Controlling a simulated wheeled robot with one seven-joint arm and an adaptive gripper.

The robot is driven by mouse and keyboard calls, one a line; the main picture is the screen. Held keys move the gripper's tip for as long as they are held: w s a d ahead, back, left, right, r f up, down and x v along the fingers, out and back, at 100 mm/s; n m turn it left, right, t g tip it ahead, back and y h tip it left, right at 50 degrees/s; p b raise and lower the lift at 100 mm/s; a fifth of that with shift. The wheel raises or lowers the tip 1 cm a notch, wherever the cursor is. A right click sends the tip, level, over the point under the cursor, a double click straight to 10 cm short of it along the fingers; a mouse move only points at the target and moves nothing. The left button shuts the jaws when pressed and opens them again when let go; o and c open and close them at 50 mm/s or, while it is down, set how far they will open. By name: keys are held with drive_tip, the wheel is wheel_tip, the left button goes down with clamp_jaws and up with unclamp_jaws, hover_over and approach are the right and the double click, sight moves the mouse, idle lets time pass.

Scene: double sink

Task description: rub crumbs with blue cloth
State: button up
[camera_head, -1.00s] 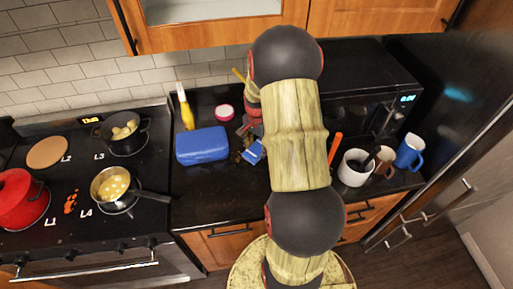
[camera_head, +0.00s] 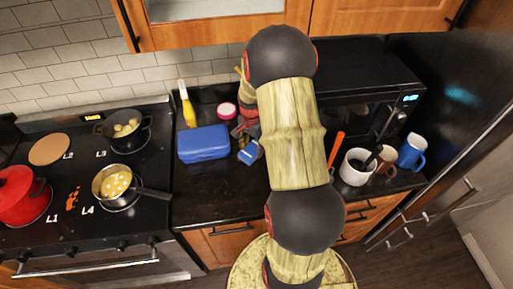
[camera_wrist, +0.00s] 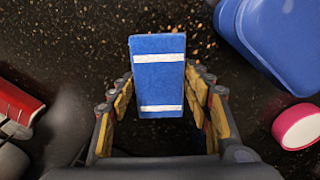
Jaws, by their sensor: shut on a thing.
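My gripper (camera_wrist: 163,110) is shut on the blue cloth (camera_wrist: 157,75), a small block-like piece with two white stripes. The fingers hold it on both sides, and its far end sticks out beyond the fingertips. Brown crumbs (camera_wrist: 203,30) lie scattered on the dark counter around the cloth's far end in the wrist view. In the head view the cloth (camera_head: 250,153) shows just right of the blue box, low over the counter. My arm partly hides the gripper there. I cannot tell whether the cloth touches the counter.
The blue box (camera_head: 203,144) stands close left of the cloth. A pink-rimmed round container (camera_head: 227,110) and a yellow bottle (camera_head: 188,107) stand behind. A white mug (camera_head: 354,168) and a blue mug (camera_head: 411,151) stand right. The front counter (camera_head: 215,192) is clear.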

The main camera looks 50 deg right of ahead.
sight(230, 157)
drive_tip(key=shift+w+a+f, duration=0.1)
drive_tip(key=shift+w+a, duration=0.8)
drive_tip(key=shift+a, duration=0.2)
drive_tip(key=shift+w+a, duration=0.9)
drive_tip(key=shift+a, duration=0.2)
drive_tip(key=shift+w+a+p, duration=0.3)
drive_tip(key=shift+w+a, duration=0.85)
drive_tip(key=shift+a, duration=0.2)
drive_tip(key=shift+d, duration=0.1)
